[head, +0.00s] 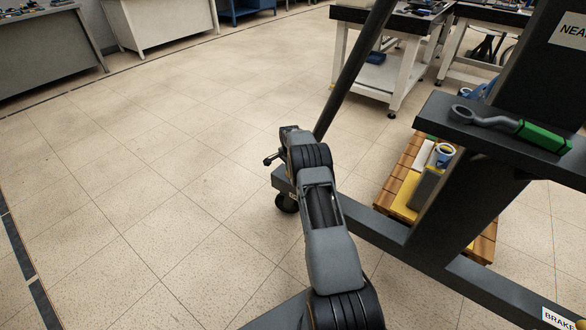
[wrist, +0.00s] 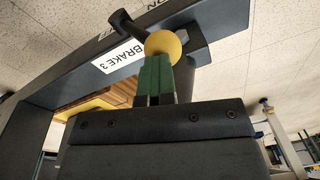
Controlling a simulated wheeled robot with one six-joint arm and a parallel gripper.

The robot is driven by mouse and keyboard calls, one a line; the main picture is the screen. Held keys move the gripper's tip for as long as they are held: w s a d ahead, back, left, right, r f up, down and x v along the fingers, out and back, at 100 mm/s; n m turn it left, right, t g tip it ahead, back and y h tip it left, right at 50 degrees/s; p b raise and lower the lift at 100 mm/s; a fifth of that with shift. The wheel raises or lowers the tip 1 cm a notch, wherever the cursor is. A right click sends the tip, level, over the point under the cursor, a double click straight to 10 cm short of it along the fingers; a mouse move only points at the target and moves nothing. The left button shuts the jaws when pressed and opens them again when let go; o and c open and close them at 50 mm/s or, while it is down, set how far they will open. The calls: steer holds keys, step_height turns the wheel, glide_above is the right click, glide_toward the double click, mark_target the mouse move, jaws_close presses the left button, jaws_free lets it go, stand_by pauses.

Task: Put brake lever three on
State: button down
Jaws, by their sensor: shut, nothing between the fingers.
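In the wrist view, a yellow ball knob (wrist: 163,45) and a dark lever bar (wrist: 129,28) show by a white label reading BRAKE 3 (wrist: 117,61) on a dark frame beam. My gripper (wrist: 156,68) has its two green-tipped fingers together, with nothing between them. The fingertips are right at the knob's near side; I cannot tell if they touch it. The fingers hide part of the knob's surroundings. In the head view, my arm reaches forward to the frame's left end, and the fingers cannot be made out.
The dark frame (head: 375,235) stands on a caster (head: 287,203). Behind is a wooden pallet (head: 405,160) with boxes and a tape roll. Another BRAKE label (head: 559,318) shows lower right. Floor to the left is clear.

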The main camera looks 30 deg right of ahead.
steer(key=shift+a+f, duration=0.35)
steer(key=shift+a, duration=0.05)
step_height(320, 180, up, 12)
steer(key=w+a+p, duration=0.2)
steer(key=p, duration=0.3)
steer(key=shift+w+a, duration=0.15)
steer(key=shift+w, duration=0.1)
stand_by(0.3)
